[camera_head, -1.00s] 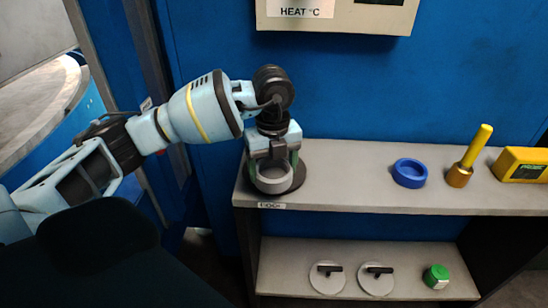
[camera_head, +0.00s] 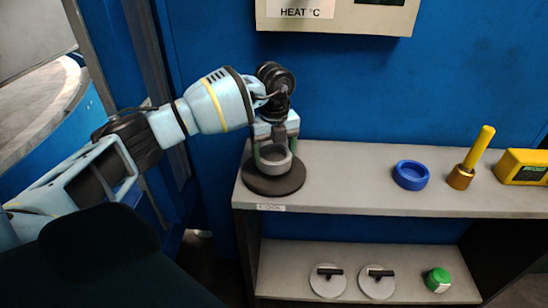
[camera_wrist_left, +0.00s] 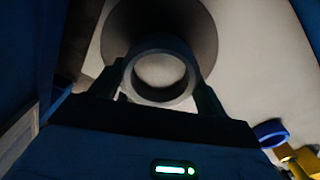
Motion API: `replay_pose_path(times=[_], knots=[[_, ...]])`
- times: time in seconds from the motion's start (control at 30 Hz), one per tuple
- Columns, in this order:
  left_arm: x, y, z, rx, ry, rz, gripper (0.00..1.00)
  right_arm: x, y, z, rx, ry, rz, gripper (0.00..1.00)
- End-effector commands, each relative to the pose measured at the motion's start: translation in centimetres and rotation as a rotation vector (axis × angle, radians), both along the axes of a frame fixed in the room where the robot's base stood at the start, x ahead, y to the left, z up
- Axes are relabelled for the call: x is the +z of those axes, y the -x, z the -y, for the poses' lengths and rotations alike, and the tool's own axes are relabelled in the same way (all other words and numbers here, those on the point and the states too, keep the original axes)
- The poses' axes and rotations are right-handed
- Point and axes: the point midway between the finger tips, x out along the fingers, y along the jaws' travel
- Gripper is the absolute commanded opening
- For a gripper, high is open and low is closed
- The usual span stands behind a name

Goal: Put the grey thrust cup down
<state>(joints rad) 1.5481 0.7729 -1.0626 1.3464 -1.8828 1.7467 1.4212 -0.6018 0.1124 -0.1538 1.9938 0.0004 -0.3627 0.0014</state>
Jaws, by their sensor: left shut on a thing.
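The grey thrust cup (camera_head: 274,168) is a short open ring. My left gripper (camera_head: 274,155) is shut on it, with one finger on each side, and points down. The cup is over the back part of a dark round pad (camera_head: 272,187) at the left end of the upper shelf, and looks raised a little above it. In the left wrist view the cup (camera_wrist_left: 160,98) sits between the two fingers, with the pad (camera_wrist_left: 205,35) beyond it. My right gripper is out of view.
The upper shelf (camera_head: 345,190) is clear between the pad and a blue ring (camera_head: 411,175). A yellow-handled tool (camera_head: 479,150) and a yellow box (camera_head: 523,167) stand further right. The lower shelf holds two discs with handles and a green-topped item (camera_head: 437,279). A heater panel (camera_head: 340,14) hangs above.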

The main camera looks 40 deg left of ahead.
Motion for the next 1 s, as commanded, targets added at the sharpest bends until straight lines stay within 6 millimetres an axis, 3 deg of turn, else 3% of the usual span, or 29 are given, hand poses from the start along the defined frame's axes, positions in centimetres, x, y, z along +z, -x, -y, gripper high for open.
replay_pose_path(times=[0.13,0.53,0.57,0.7,1.0], knots=[[-1.7,0.0,0.0,0.001,0.001,0.001,0.43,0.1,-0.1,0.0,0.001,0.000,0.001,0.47],[-2.2,0.0,0.0,0.001,0.001,0.002,0.43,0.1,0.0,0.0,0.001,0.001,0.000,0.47],[-2.3,0.0,0.0,0.001,0.001,0.001,0.77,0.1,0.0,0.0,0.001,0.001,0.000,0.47],[-2.3,0.0,0.0,0.001,0.001,0.001,0.95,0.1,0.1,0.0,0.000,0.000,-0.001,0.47],[-2.2,0.0,0.0,0.001,0.001,0.001,0.97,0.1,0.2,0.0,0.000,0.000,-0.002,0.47]])
